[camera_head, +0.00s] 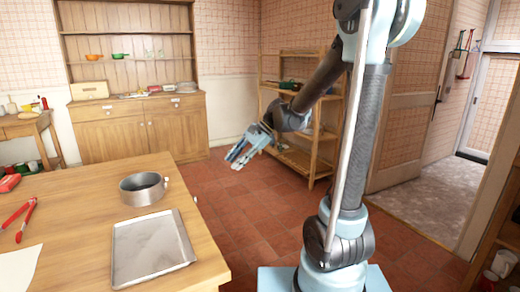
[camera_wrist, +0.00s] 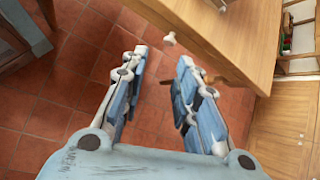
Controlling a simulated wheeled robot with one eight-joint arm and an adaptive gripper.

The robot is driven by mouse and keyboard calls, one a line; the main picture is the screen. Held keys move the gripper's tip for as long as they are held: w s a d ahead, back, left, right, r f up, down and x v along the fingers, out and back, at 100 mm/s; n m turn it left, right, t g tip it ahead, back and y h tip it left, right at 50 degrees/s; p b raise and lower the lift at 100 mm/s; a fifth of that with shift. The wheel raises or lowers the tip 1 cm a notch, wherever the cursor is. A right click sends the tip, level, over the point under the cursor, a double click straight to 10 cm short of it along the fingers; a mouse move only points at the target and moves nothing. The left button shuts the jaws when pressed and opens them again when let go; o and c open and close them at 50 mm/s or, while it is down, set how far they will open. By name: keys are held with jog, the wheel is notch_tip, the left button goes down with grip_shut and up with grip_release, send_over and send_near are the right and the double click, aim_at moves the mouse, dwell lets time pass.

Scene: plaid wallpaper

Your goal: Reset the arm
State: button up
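My arm rises from my base at the right of the head view and bends down toward the middle. My gripper (camera_head: 239,160) hangs in the air over the tiled floor, to the right of the wooden table (camera_head: 85,205). In the wrist view my gripper (camera_wrist: 160,70) has its two blue fingers apart with only floor showing between them. It is open and empty. The table's edge and corner (camera_wrist: 225,35) show beyond the fingertips at the upper right of the wrist view.
On the table are a round metal pan (camera_head: 142,190), a grey tray (camera_head: 135,262) and red-handled tongs (camera_head: 27,218). A wooden cabinet (camera_head: 140,130) stands behind. A wooden shelf (camera_head: 318,165) stands behind my arm. An open doorway is at the right. The red floor between table and shelf is clear.

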jog(key=s+d+f+n+t+h, duration=0.1)
jog(key=s+d+f+n+h, duration=0.2)
jog(key=s+d, duration=0.3)
jog(key=s+d+f+n+t+h, duration=0.1)
jog(key=s+d+f+n+h, duration=0.1)
jog(key=s+d+f, duration=0.2)
jog(key=s+d+f+n+t+h, duration=0.2)
jog(key=s+d, duration=0.7)
jog(key=d, duration=0.9)
jog(key=shift+s+f+n+h, duration=0.25)
jog(key=shift+f+n+h, duration=0.45)
jog(key=shift+n+h, duration=0.1)
